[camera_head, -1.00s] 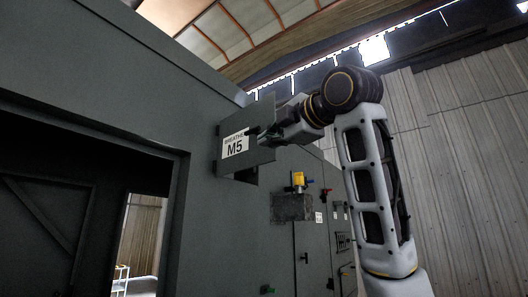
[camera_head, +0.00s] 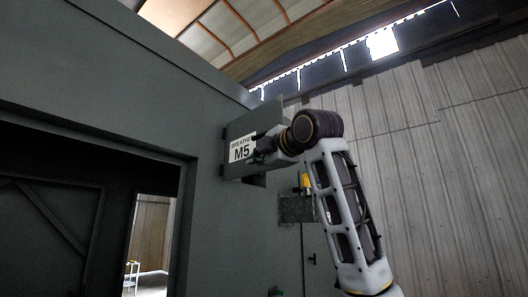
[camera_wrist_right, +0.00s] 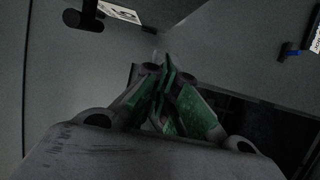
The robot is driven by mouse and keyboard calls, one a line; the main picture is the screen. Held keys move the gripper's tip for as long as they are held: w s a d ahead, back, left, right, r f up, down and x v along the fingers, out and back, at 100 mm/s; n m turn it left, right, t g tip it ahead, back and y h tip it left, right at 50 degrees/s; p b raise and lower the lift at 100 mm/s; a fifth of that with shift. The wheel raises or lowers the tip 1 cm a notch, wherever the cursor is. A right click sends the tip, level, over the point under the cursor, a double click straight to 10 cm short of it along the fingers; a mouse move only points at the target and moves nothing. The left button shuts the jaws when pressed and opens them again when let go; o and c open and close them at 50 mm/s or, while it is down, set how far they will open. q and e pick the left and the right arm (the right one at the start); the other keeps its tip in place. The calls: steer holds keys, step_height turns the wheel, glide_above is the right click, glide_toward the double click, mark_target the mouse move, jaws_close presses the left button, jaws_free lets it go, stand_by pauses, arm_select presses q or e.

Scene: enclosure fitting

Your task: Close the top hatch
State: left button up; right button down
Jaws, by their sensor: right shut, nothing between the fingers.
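The top hatch (camera_head: 234,130) is a dark grey panel high on the grey enclosure wall, with a white label reading "BREATHE M5" (camera_head: 242,149). It stands out from the wall, and a dark gap shows below it, so it looks at least partly open. My right gripper (camera_head: 262,153) is in front of the panel beside the label; I cannot tell whether it touches. In the right wrist view its green-padded fingers (camera_wrist_right: 165,88) are together with nothing between them. A white label (camera_wrist_right: 118,12) and a dark knob-like part (camera_wrist_right: 82,20) show at upper left there. My left gripper is out of view.
The grey enclosure wall (camera_head: 130,75) has a large dark doorway (camera_head: 60,220) at lower left. A yellow fitting (camera_head: 305,181) on a dark box stands beyond the hatch, partly behind my arm.

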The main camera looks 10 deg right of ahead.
steer(key=d, duration=0.1)
steer(key=w+d, duration=0.1)
steer(key=d+p, duration=0.1)
steer(key=shift+w+d, duration=0.25)
steer(key=shift+w, duration=0.1)
steer(key=shift+a, duration=0.1)
steer(key=shift+s+d, duration=0.1)
steer(key=shift+d, duration=0.15)
